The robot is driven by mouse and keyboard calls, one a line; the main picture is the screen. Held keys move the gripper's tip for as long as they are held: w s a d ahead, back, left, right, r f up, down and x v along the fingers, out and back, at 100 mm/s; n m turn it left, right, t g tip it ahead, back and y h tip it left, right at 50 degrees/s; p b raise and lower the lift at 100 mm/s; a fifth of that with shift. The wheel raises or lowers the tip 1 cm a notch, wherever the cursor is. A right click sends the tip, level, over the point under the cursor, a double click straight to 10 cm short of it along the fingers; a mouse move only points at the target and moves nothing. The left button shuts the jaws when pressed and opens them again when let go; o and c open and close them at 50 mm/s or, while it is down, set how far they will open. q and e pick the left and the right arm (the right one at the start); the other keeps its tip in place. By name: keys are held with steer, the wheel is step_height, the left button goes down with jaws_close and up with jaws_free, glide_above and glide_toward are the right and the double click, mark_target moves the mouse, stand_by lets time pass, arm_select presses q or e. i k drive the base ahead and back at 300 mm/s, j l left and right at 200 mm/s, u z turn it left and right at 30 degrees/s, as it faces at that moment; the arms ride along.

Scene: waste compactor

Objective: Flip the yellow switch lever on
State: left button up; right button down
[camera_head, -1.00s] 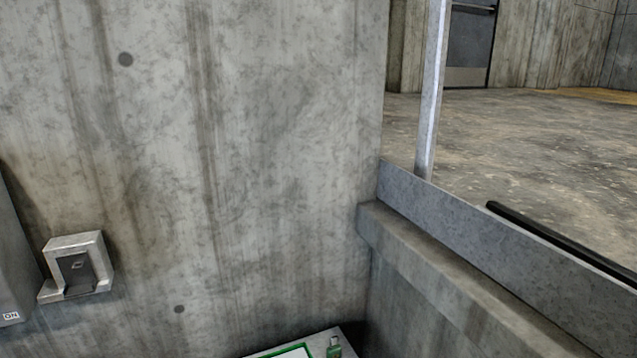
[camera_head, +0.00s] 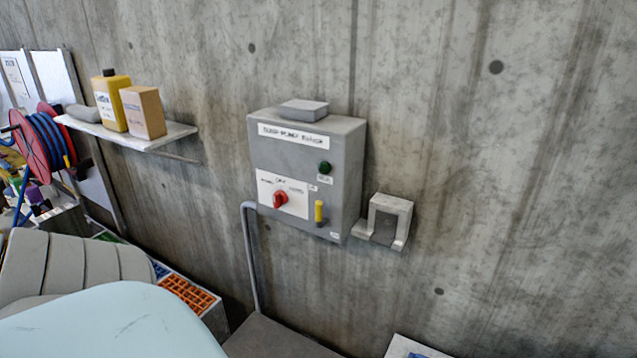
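The yellow switch lever (camera_head: 319,211) is on the lower right of the front of a grey control box (camera_head: 345,165) on the concrete wall. It looks upright, with a small dark base under it. Small labels sit by it, too small to read surely. A red rotary knob (camera_head: 280,199) is on a white plate to its left, and a dark green button (camera_head: 325,167) is above it. Neither of my grippers shows in the view.
A grey bracket (camera_head: 389,216) is on the wall right of the box. A shelf (camera_head: 170,133) at left holds a yellow bottle (camera_head: 112,98) and a tan carton (camera_head: 142,112). A conduit (camera_head: 252,258) runs down from the box. Wall at right is bare.

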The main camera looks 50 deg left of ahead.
mark_target(320, 222)
steer(key=u, duration=1.7)
